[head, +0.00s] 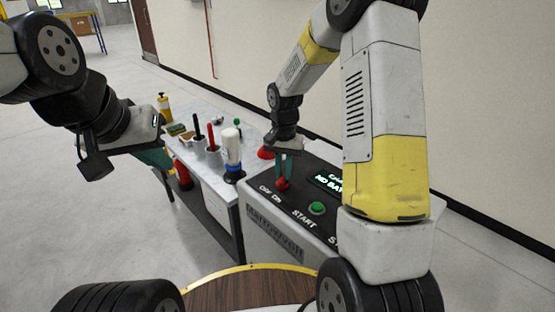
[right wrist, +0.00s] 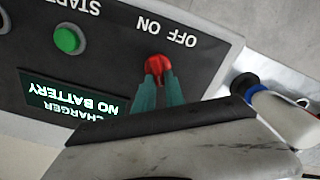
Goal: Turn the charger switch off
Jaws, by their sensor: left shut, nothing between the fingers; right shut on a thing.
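The charger (head: 275,235) is a grey box with a dark sloped top panel. Its switch is a red knob (right wrist: 158,68) beside the OFF and ON labels, and it also shows in the head view (head: 282,184). My right gripper (right wrist: 157,80) has its teal fingers shut on the red knob from above. The fingers cover part of the knob, and I cannot tell which label it points to. The charger's display (right wrist: 75,105) reads NO BATTERY. My left gripper (head: 162,160) is shut and empty, beside the bench, away from the charger.
A green START button (head: 317,208) sits next to the knob. A bench (head: 203,160) stands left of the charger, with cups of tools, a white-and-blue bottle (head: 232,150) and other items on it. A wall is behind. The floor at left is clear.

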